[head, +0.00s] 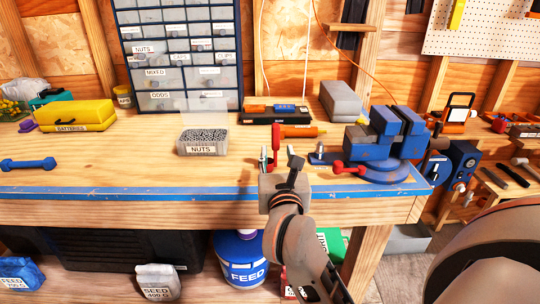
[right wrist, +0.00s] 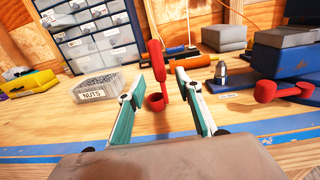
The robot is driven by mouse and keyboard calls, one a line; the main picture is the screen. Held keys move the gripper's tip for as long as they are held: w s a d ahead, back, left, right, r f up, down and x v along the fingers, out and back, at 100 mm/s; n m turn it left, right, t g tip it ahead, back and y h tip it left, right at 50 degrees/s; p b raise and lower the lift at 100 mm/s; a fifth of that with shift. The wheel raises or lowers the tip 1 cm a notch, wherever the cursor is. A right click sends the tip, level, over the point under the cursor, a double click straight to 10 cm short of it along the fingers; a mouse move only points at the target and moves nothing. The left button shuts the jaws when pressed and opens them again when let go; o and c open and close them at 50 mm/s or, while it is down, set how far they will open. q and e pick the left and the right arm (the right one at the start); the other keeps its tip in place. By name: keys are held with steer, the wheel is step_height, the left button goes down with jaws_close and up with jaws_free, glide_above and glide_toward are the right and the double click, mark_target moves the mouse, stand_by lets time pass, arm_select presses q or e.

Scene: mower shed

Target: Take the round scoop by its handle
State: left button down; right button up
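The round scoop is red, with a small round cup and an upright handle. In the right wrist view the scoop (right wrist: 157,62) stands on the workbench, its cup at the bottom. In the head view the scoop (head: 276,138) is partly hidden behind my right gripper (head: 281,165). My right gripper is open and empty at the bench's front part. In the right wrist view the scoop appears between the two fingers of my right gripper (right wrist: 160,84), with a gap on each side. I cannot tell how far beyond the tips it is. My left gripper is not in view.
A bin labelled NUTS (head: 204,142) stands to the left of the scoop. An orange cylinder (head: 301,131) lies behind it. A blue vise (head: 385,145) with a red handle stands to the right. The bench (head: 120,160) is mostly clear at front left.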

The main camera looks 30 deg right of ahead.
mark_target(276, 144)
steer(key=x, duration=0.6)
steer(key=shift+r, duration=0.2)
steer(key=shift+a, duration=0.1)
steer(key=shift+c, duration=0.4)
jaws_close()
